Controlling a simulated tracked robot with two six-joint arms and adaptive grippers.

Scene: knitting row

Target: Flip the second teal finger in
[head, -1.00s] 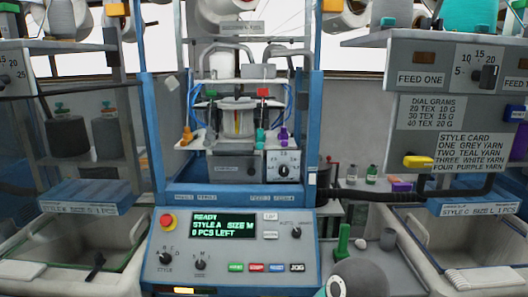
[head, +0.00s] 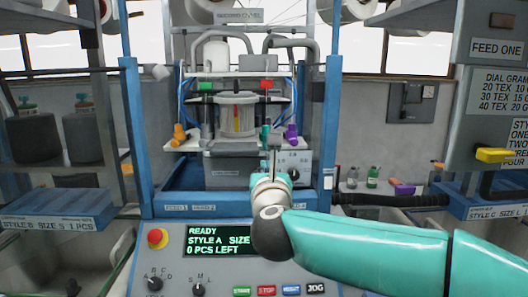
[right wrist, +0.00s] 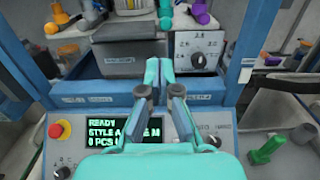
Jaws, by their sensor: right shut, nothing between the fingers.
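A teal finger (head: 265,133) stands on the right side of the white shelf in the machine, beside a purple finger (head: 290,135). The teal finger also shows at the top of the right wrist view (right wrist: 165,12). My right gripper (head: 272,152) is upright in front of the machine, its fingertips just below the teal finger in the picture. In the right wrist view the gripper (right wrist: 160,66) is shut and empty, with a visible distance from the teal finger. My left gripper is out of view.
An orange finger (head: 180,133) stands on the shelf's left side. A dial box (right wrist: 196,52) sits below the shelf. The blue frame bar (head: 225,203) crosses in front. My right arm covers part of the control panel (head: 215,265), which reads READY.

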